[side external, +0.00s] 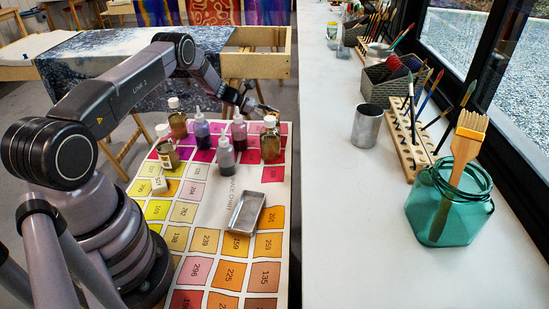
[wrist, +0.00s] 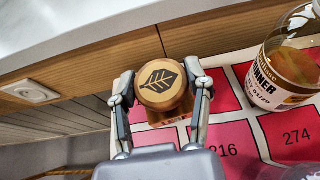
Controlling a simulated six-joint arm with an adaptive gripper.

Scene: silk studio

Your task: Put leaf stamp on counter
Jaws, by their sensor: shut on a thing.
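The leaf stamp (wrist: 163,85) is a round wooden-brown piece with a dark leaf on its face. In the wrist view it sits between the two fingers of my gripper (wrist: 160,98), which are shut on it from both sides. In the side view my gripper (side external: 262,107) is above the far end of the colour chart, behind the bottles; the stamp is too small to make out there. The white counter (side external: 330,200) runs along the right side, to the right of my gripper. Its wood-fronted edge (wrist: 120,58) shows in the wrist view.
Several bottles stand on the colour chart, including an amber one (side external: 270,140), also close right of my gripper in the wrist view (wrist: 290,60). A metal tray (side external: 246,213) lies nearer. The counter holds a metal cup (side external: 365,126), brush rack (side external: 407,150) and teal jar (side external: 425,215); its left part is clear.

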